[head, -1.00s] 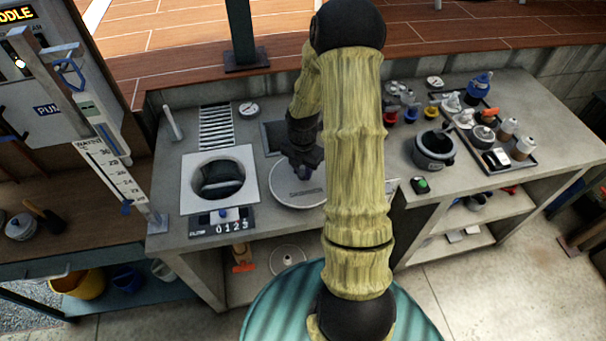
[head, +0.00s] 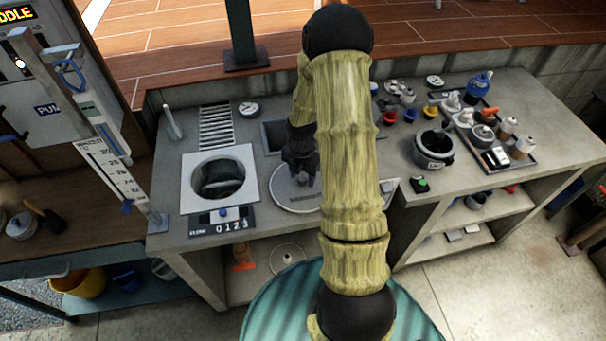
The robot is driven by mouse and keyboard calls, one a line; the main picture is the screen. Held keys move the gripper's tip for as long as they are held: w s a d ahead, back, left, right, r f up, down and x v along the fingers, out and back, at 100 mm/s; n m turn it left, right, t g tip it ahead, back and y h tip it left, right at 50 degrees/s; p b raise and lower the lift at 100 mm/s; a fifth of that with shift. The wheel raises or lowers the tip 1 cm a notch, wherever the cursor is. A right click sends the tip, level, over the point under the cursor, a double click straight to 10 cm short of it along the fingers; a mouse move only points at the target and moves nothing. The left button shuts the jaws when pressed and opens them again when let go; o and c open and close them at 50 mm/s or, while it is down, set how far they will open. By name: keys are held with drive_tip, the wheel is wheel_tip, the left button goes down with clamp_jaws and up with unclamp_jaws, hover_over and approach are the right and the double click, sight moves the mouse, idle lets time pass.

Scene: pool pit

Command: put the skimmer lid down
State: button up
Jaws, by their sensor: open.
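The skimmer lid (head: 297,204) is a round, pale grey disc in the head view. It appears to lie flat on the counter to the right of the skimmer opening (head: 221,181), partly behind my arm. My gripper (head: 302,181) is open and points down over the middle of the lid. The small knob at the lid's centre is close to the fingertips; I cannot tell whether they touch it. The skimmer opening is an uncovered round hole in a white square frame, with something dark inside.
A counter display reading 0123 (head: 223,221) sits in front of the opening. A dark square recess (head: 275,136) is behind the lid. A grey pot (head: 434,148) and a tray of bottles (head: 524,160) stand at the right.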

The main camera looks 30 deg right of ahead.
sight(302, 178)
wheel_tip(302, 178, up, 12)
drive_tip(key=shift+r+b, duration=0.15)
drive_tip(key=shift+b, duration=0.25)
idle(0.6)
drive_tip(key=s+a+r+m+t, duration=0.1)
drive_tip(key=s+a+r+m, duration=0.2)
drive_tip(key=m, duration=0.9)
drive_tip(key=s+a+r+m+t, duration=0.1)
drive_tip(key=s+a+r+m, duration=0.2)
drive_tip(key=s+a+m, duration=0.6)
drive_tip(key=a+m, duration=0.1)
drive_tip(key=m, duration=0.1)
drive_tip(key=shift+s+a+r+m+t, duration=0.15)
drive_tip(key=shift+s+m+t, duration=0.15)
drive_tip(key=shift+m, duration=0.1)
